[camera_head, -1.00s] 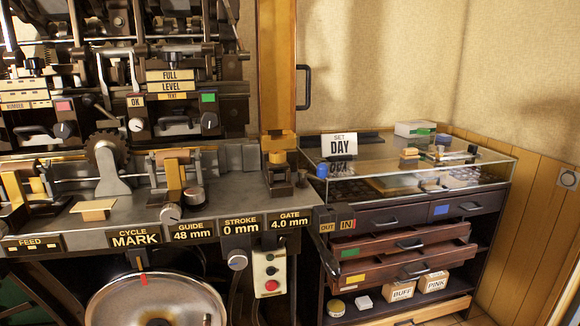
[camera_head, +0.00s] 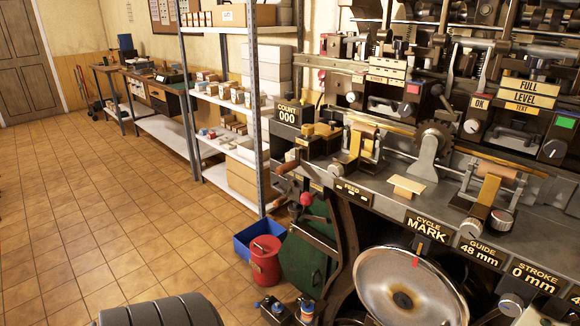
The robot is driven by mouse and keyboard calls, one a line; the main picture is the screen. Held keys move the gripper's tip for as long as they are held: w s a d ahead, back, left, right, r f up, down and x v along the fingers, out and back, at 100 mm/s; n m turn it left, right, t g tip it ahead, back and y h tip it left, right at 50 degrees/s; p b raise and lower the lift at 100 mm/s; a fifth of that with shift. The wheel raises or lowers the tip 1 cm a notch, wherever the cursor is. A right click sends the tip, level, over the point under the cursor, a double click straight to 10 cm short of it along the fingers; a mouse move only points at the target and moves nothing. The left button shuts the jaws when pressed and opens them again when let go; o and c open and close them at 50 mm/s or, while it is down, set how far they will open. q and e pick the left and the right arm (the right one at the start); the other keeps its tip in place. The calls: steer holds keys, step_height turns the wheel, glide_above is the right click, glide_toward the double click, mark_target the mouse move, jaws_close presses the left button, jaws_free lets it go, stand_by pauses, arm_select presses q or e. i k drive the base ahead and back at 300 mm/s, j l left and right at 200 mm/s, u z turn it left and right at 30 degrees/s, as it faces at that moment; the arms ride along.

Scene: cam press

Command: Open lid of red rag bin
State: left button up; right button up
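The red rag bin (camera_head: 265,266) stands upright on the tiled floor, low and right of the bottom middle of the head view. Its round red lid (camera_head: 265,245) appears to lie shut on top, with a small raised part on it that is too small to make out. Neither of my grippers is in view, so their state and distance from the bin do not show. A dark ribbed part of my own body seems to show at the bottom edge.
A blue open box (camera_head: 258,236) stands right behind the bin. The press (camera_head: 440,205) and its big steel wheel (camera_head: 402,290) fill the right. Small dark objects (camera_head: 285,310) sit in front of the bin. Metal shelving (camera_head: 255,110) stands behind. The tiled floor (camera_head: 110,220) at left is clear.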

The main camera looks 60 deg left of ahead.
mark_target(263, 246)
steer(key=u, duration=2.05)
steer(key=i+z, duration=0.1)
steer(key=z, duration=0.3)
steer(key=j+z, duration=0.15)
steer(key=z, duration=0.2)
steer(key=i+j+z, duration=0.1)
steer(key=z, duration=0.3)
steer(key=i+j+z, duration=0.3)
steer(key=j, duration=0.5)
steer(key=j+z, duration=0.3)
steer(key=j, duration=0.45)
steer(key=i+j+z, duration=0.1)
steer(key=j+z, duration=0.2)
steer(key=j, duration=0.55)
